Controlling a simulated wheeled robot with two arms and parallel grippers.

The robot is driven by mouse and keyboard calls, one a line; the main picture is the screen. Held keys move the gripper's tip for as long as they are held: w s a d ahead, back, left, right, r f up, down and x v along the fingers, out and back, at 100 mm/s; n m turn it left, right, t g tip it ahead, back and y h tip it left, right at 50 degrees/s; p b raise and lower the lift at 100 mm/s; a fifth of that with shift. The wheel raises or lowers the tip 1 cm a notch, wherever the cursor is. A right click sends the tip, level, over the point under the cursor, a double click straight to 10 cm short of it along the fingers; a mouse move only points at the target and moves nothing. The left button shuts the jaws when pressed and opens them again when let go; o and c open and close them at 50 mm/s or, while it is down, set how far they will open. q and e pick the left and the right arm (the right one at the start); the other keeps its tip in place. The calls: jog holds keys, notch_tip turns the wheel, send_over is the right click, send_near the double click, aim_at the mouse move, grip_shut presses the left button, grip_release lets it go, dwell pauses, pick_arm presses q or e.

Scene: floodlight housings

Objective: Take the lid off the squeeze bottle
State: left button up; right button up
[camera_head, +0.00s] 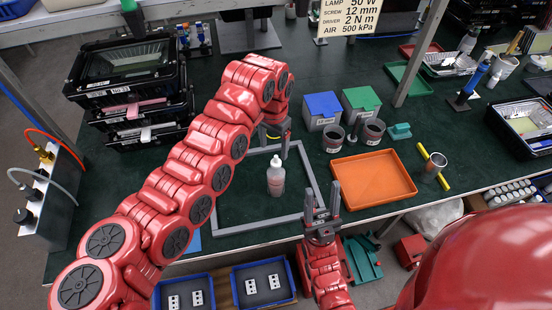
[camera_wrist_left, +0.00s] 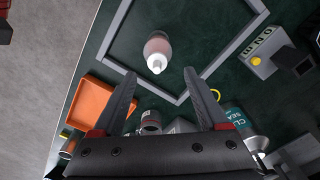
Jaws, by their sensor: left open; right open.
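The squeeze bottle (camera_head: 276,180) stands upright on the green table inside a grey square frame, with a pale lid (camera_head: 276,160) on top. In the left wrist view the bottle (camera_wrist_left: 157,46) has a pinkish body and its white lid (camera_wrist_left: 157,64) faces the camera. My left gripper (camera_wrist_left: 160,74) is open, its fingertips either side of the line to the bottle, apart from it. In the head view this gripper (camera_head: 279,148) is partly hidden by its arm, just behind the bottle. My right gripper (camera_head: 322,202) is open and empty, fingers up, at the table's front edge.
The grey frame (camera_head: 316,180) surrounds the bottle. An orange tray (camera_head: 373,178) lies to the right, with two cups (camera_head: 333,138) and blue (camera_head: 322,106) and green (camera_head: 361,101) lidded boxes behind. Black crates (camera_head: 136,112) are stacked at left. Table inside the frame is otherwise clear.

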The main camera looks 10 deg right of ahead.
aim_at(276, 156)
pick_arm(q)
jog(key=shift+s+f+p, duration=0.15)
jog(key=shift+f+p, duration=0.25)
jog(key=shift+p, duration=0.1)
jog(key=f, duration=0.1)
jog(key=f+p, duration=0.2)
jog(key=shift+d+f, duration=0.3)
jog(key=shift+f, duration=0.5)
grip_shut()
